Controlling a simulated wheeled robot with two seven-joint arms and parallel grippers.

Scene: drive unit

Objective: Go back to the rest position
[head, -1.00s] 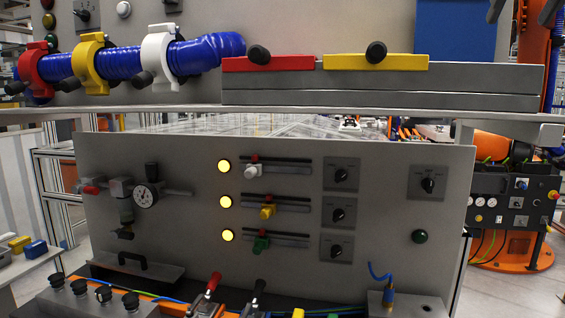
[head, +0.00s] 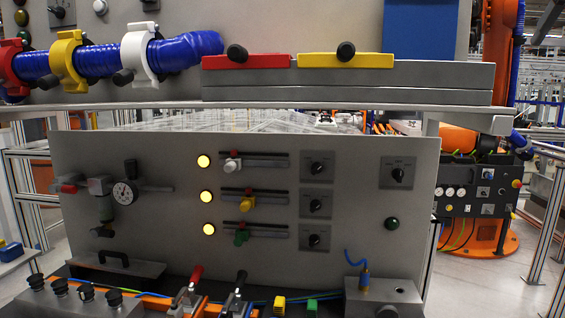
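Neither of my grippers shows in the head view; only the drive unit is in front of me. Its grey panel (head: 270,265) carries a lit lamp column with a top lamp (head: 204,161), a middle lamp (head: 206,197) and a bottom lamp (head: 208,229), all yellow. Beside them are a white slider (head: 233,165), a yellow slider (head: 245,204) and a green slider (head: 241,237). Several black rotary knobs sit to the right, one of them at the upper right (head: 398,175). A pressure gauge (head: 125,192) is at the left.
Below are toggle clamps (head: 190,290) and a metal box (head: 383,298). Open floor (head: 480,290) shows at the right.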

